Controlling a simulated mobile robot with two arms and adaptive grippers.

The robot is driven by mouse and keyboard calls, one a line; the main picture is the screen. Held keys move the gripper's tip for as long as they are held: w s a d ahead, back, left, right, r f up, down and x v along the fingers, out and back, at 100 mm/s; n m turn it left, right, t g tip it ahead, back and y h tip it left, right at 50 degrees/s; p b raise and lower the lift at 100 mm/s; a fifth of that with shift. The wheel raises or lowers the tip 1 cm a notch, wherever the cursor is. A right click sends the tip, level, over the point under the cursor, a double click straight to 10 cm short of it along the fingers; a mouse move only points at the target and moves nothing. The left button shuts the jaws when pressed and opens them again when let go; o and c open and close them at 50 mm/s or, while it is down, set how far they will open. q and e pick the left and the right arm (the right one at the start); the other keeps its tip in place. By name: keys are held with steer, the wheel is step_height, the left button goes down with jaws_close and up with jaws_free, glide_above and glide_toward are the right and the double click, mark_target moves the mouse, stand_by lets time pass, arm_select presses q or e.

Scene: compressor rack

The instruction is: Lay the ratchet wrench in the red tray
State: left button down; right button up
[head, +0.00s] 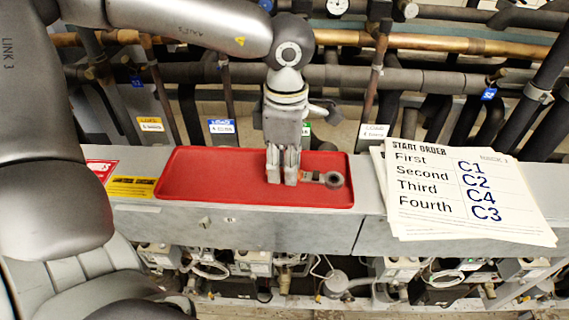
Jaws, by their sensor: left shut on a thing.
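The red tray (215,180) lies on the grey ledge in the middle of the head view. My left gripper (283,178) points down over the right half of the tray and is shut on the ratchet wrench (333,179). The wrench's round dark head sticks out to the right of the fingers, within the tray's outline. The fingers hide the rest of the wrench. I cannot tell whether the wrench touches the tray floor. My right gripper is not in view.
Papers headed "Start order" (465,195) lie on the ledge right of the tray. Yellow (131,187) and red labels are at its left. Pipes (440,80) with tags run behind the ledge. Valves and fittings sit below its front edge. The tray's left half is empty.

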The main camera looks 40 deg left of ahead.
arm_select(q)
steer(key=c, duration=1.2)
jaws_free()
steer(key=shift+o, duration=0.2)
steer(key=shift+c, duration=0.8)
step_height(320, 180, up, 6)
steer(key=p, duration=0.2)
steer(key=shift+r+p, duration=0.15)
steer(key=shift+p, duration=0.25)
steer(key=shift+r, duration=0.4)
